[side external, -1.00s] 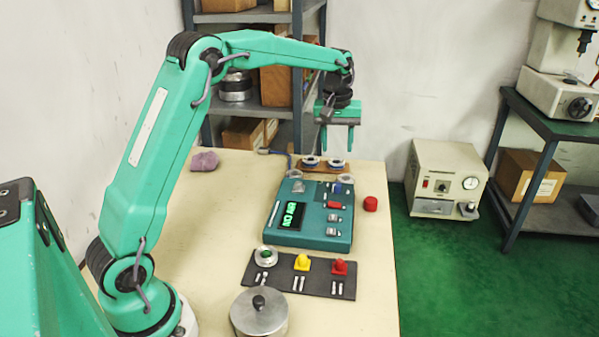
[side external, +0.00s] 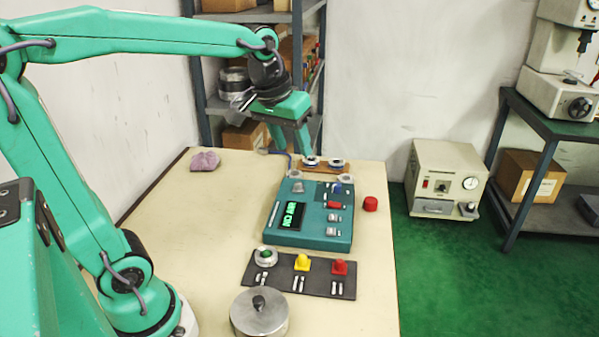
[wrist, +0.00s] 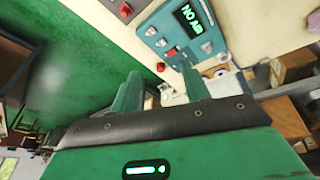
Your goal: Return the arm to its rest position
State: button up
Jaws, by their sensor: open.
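My gripper (side external: 291,146) hangs in the air over the back of the table, tilted, near the rear end of the teal device in the picture. Its two green fingers are apart with nothing between them. In the wrist view the open gripper (wrist: 160,80) also shows empty. My arm reaches in from the left, its upper link nearly level. The teal device (side external: 311,231) has a lit green display; in the wrist view the device (wrist: 160,28) reads "NO AIR".
Bearing rings sit on a wooden holder (side external: 325,168) behind the device. A dark button plate (side external: 285,286), a lidded metal pot (side external: 259,318), a red knob (side external: 370,204) and a purple cloth (side external: 205,161) are on the table (side external: 200,225). A shelf rack (side external: 318,70) stands behind.

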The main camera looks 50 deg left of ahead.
jog(key=s+d+f+m+t, duration=0.1)
jog(key=s+f, duration=0.1)
jog(key=s, duration=0.4)
jog(key=s+d+f+m, duration=0.1)
jog(key=s+f+m, duration=0.1)
jog(key=s, duration=0.4)
jog(key=shift+s+d+f+m+t, duration=0.15)
jog(key=shift+s+d+m+t, duration=0.15)
jog(key=shift+t, duration=0.1)
dwell(0.4)
